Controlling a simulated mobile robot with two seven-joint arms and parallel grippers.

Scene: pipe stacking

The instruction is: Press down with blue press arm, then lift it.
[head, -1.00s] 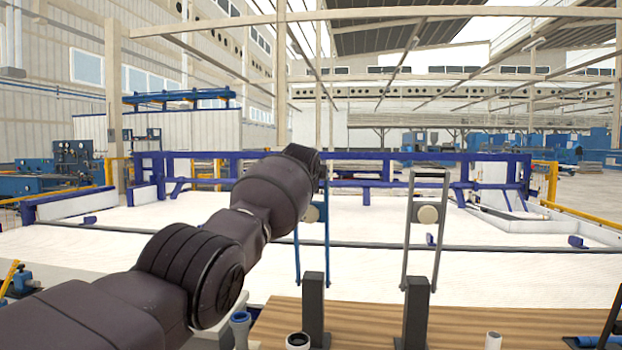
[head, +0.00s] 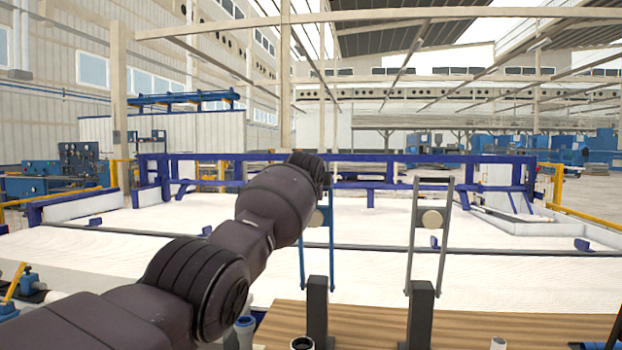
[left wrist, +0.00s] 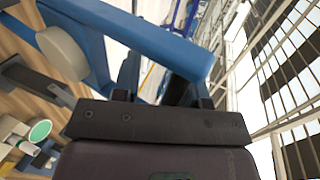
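The blue press arm (head: 331,249) stands raised on a dark post (head: 317,310). Its top is hidden behind my left arm in the head view. In the left wrist view its blue bar (left wrist: 150,38) crosses close in front of my left gripper (left wrist: 153,84). The two dark fingers are apart at the bar, with some blue between them. Whether they grip it is unclear, as the bar covers the tips. A round beige disc (left wrist: 62,53) sits on the press arm. My right gripper is not in view.
A grey press arm (head: 413,245) stands raised on its own dark post (head: 421,315) to the right. Both posts stand on a wooden table (head: 375,325). Short pipe pieces (head: 301,343) stand at the near edge. A blue-framed white area lies beyond.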

